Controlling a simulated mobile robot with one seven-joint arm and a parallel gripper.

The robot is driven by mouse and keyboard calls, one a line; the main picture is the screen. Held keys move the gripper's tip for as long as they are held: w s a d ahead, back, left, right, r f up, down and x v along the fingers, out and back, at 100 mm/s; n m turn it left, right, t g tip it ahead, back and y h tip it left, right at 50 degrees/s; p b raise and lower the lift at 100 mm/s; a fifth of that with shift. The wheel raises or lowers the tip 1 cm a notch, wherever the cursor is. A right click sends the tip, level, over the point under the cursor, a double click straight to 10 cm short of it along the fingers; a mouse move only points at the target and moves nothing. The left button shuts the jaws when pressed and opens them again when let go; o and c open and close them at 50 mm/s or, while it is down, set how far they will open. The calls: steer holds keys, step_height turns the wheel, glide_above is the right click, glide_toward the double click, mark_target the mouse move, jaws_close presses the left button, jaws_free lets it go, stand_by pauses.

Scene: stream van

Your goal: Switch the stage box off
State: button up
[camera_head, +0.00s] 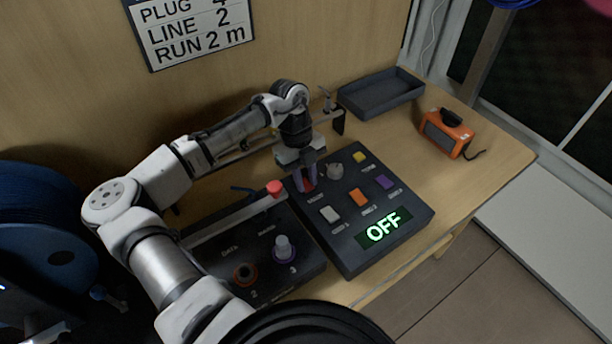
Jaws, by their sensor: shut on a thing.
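The stage box, as I take it, is the dark panel box (353,262) on the table, with a lit green display (384,229) that reads OFF. A red switch (309,187) sits near its upper left corner. My gripper (306,176) reaches down from above and is shut on this switch, its fingers hiding part of it. Other controls on the box are a grey knob (335,171), a white button (330,214), an orange button (360,197), a purple button (384,182) and a yellow button (360,157). The label by the switch is too small to read.
Left of it is a dark box with numbered sockets (245,273) and a grey bar with a red end (274,188). An empty dark tray (382,94) and an orange device (446,135) stand at the back right. A blue cable reel (40,230) is at far left.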

steer(key=o, duration=1)
steer(key=shift+r, duration=0.1)
steer(key=b+v, duration=0.3)
steer(key=v, duration=1)
steer(key=shift+w+r, duration=0.15)
steer(key=shift+r, duration=0.2)
steer(key=shift+f, duration=0.1)
